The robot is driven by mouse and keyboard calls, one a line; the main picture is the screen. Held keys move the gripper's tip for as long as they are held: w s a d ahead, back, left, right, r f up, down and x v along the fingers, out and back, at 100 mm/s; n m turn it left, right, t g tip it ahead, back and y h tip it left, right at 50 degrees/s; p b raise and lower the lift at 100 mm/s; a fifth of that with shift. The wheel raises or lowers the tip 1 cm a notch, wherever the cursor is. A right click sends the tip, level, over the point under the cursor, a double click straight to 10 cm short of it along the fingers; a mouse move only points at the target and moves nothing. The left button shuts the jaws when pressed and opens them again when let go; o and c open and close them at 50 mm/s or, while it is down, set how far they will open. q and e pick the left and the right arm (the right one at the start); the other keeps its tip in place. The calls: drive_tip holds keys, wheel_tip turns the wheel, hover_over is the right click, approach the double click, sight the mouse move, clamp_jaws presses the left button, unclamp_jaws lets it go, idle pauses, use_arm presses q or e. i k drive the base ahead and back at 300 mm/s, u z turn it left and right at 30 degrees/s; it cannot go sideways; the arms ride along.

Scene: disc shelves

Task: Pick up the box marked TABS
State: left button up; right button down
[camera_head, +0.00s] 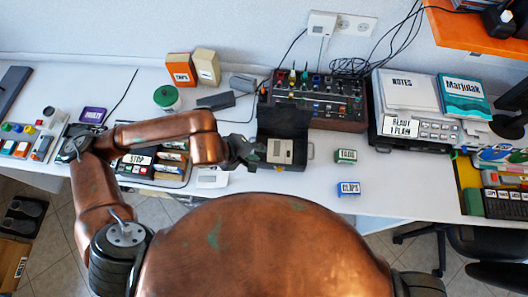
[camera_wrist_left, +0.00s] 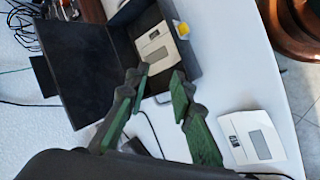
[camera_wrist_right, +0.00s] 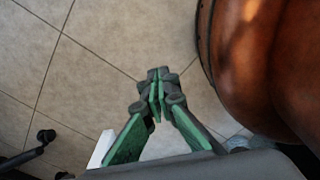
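A small green box (camera_head: 346,156) with a white label lies on the white table, right of the open black case; its lettering is too small to read surely, but may be TABS. A blue box (camera_head: 348,188) with a label like CLAPS or CLIPS lies in front of it. An orange box (camera_head: 180,70) and a beige box (camera_head: 206,66) stand at the back. My left gripper (camera_head: 256,153) is at the left side of the case; in the left wrist view its fingers (camera_wrist_left: 160,78) are apart and empty. My right gripper (camera_wrist_right: 157,82) is shut and empty above the floor.
The open black case (camera_head: 284,122) holds a pale device (camera_head: 279,151). A mixer (camera_head: 318,98) with cables stands behind. A printer (camera_head: 412,128) with papers is at right. The table (camera_head: 400,185) is clear around the green and blue boxes. An orange shelf (camera_head: 470,30) overhangs the back right.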

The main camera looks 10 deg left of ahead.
sight(342, 156)
drive_tip(key=z, duration=1.1)
